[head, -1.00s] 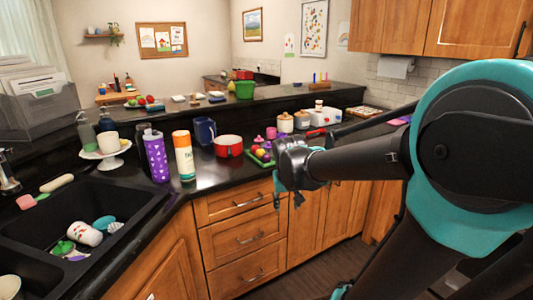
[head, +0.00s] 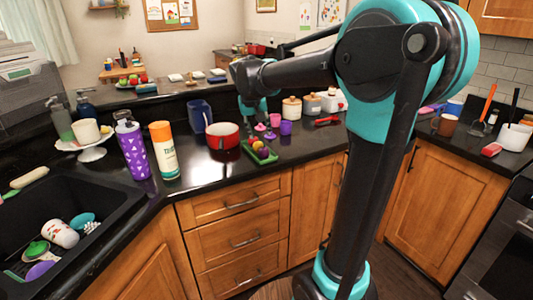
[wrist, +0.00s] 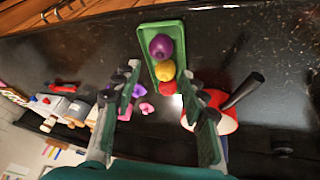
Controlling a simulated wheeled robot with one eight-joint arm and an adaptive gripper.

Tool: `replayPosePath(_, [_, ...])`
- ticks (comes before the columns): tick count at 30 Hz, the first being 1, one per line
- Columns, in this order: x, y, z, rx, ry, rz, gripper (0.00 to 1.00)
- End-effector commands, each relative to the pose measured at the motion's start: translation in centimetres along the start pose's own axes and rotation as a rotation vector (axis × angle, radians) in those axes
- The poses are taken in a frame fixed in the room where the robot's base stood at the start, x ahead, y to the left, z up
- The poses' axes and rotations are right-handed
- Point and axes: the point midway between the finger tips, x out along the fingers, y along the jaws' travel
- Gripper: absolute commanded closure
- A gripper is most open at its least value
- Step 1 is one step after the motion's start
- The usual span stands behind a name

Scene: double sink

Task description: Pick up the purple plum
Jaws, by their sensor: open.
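The purple plum (wrist: 161,47) sits in a green tray (wrist: 146,29), at the tray's end nearest the counter's front edge. A yellow fruit (wrist: 165,71) and a red fruit (wrist: 168,88) lie in a row beside it. In the head view the plum (head: 264,153) shows small in the green tray (head: 273,158). My gripper (wrist: 157,84) is open and empty, its fingers spread to either side of the tray's line in the wrist view. In the head view my gripper (head: 261,122) is above the counter behind the tray, apart from the plum.
A red pot (head: 222,137) stands close left of the tray, its black handle (wrist: 243,90) sticking out. Pink and purple cups (head: 286,127) stand behind right. A white and orange bottle (head: 164,152) and purple bottle (head: 133,150) stand farther left. Counter right of the tray is clear.

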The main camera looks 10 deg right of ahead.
Motion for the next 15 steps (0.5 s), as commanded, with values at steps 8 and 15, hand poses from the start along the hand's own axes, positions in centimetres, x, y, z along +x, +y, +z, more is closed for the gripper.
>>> replayPosePath(8, [4.9,0.0,0.0,0.000,0.000,0.000,0.57])
replayPosePath(15, [6.4,0.0,0.0,0.001,0.000,0.001,0.57])
